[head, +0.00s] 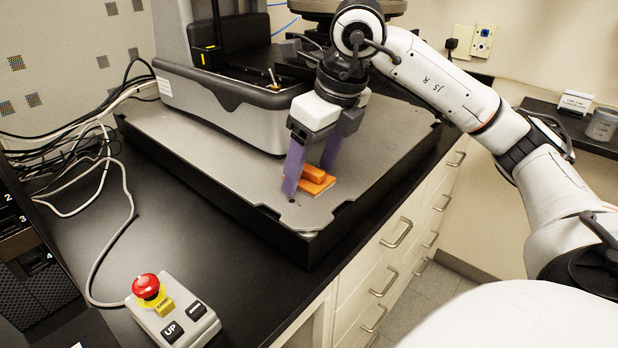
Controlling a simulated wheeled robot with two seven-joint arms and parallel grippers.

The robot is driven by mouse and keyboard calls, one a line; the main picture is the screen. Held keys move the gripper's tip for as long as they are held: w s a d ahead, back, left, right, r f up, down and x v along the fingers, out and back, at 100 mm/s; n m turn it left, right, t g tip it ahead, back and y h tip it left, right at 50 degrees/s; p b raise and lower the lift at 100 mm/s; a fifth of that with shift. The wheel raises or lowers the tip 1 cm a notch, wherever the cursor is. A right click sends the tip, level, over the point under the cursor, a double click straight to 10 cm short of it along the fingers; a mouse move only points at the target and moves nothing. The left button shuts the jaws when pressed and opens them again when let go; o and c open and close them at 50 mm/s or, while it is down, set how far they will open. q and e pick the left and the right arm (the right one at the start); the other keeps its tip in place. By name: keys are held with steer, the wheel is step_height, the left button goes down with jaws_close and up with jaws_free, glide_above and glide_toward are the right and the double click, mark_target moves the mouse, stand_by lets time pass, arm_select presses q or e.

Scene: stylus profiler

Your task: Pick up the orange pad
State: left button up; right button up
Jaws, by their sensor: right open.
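The orange pad (319,184) lies on the grey metal platform near its front right corner. It is a flat orange plate with a raised orange block on top. My right gripper (309,180) points down over the pad, with its two purple fingers apart. One finger is at the left of the pad and the other is behind it at the upper right. The near finger hides part of the pad's left side. I cannot tell whether the fingers touch it. My left gripper is not in view.
The platform (215,150) sits on a black bench. The profiler (215,95) stands behind the pad. A control box (172,318) with a red stop button (146,286) is at the front left. Loose cables (75,150) run along the left. Drawers (395,235) lie below the right edge.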

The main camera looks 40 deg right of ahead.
mark_target(312, 168)
steer(key=c, duration=1.1)
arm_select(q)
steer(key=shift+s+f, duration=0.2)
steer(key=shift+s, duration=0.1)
arm_select(e)
steer(key=shift+c, duration=0.2)
steer(key=shift+r, duration=0.1)
